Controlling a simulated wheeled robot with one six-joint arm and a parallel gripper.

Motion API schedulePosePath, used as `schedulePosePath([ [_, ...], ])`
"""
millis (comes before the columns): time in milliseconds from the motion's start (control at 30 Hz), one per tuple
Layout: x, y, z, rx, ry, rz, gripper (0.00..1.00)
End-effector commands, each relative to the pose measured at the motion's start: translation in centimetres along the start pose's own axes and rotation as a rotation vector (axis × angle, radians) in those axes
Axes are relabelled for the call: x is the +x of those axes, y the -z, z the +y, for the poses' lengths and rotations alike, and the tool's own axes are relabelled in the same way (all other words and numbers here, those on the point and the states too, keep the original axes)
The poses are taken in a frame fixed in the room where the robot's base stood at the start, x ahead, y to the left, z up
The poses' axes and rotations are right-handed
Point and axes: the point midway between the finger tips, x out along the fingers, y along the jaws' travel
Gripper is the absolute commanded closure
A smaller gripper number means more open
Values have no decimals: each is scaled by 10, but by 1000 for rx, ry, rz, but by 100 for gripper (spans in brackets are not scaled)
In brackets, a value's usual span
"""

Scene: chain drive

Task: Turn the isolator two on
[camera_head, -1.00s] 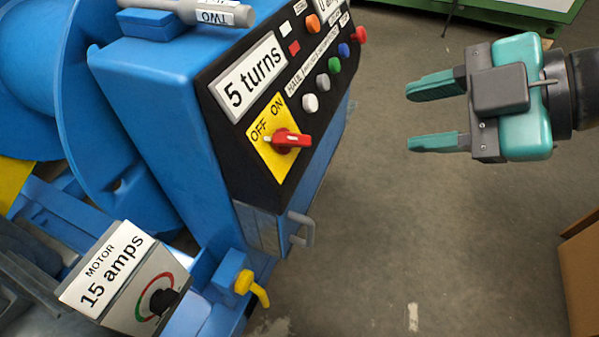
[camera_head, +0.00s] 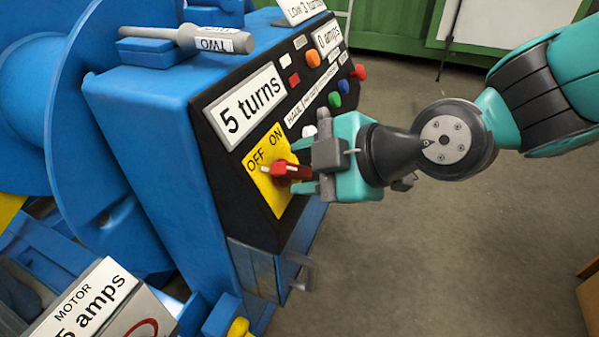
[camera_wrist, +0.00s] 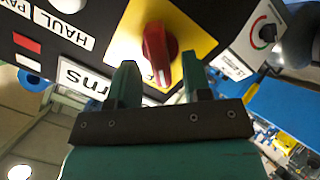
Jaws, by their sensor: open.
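The red rotary switch (camera_head: 287,172) sits on a yellow OFF/ON plate (camera_head: 277,199) on the black slanted panel. Its white-marked end points left, toward the OFF side. In the wrist view the red switch (camera_wrist: 156,52) shows upright on its yellow plate (camera_wrist: 192,36), with its white mark low. My gripper (camera_wrist: 159,66) is open, with one fingertip on each side of the switch in that view. Contact cannot be told. In the head view my gripper (camera_head: 308,160) is just right of the switch, its fingers partly hidden. A grey bar labelled TWO (camera_head: 205,39) lies on top of the machine.
Several coloured buttons, such as an orange one (camera_head: 313,59), line the panel above the gripper. A "5 turns" display (camera_head: 244,104) is close by. A metal handle (camera_head: 302,276) juts out below. The floor at right is open.

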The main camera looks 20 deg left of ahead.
Motion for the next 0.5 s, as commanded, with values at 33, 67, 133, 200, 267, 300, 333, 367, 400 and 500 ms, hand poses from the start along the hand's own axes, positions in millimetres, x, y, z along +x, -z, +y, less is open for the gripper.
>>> schedulePosePath([
  [33,7,0,-1,-1,1,1,55],
  [67,9,0,-1,-1,1,1,55],
  [133,14,0,-1,0,1,1,55],
  [200,16,0,0,0,1,1,55],
  [267,17,0,0,1,0,0,55],
  [300,17,0,0,1,0,0,55],
  [333,17,0,0,1,0,0,55],
  [367,17,0,0,1,0,0,55],
  [400,17,0,0,1,0,0,55],
  [500,16,0,0,1,0,0,62],
])
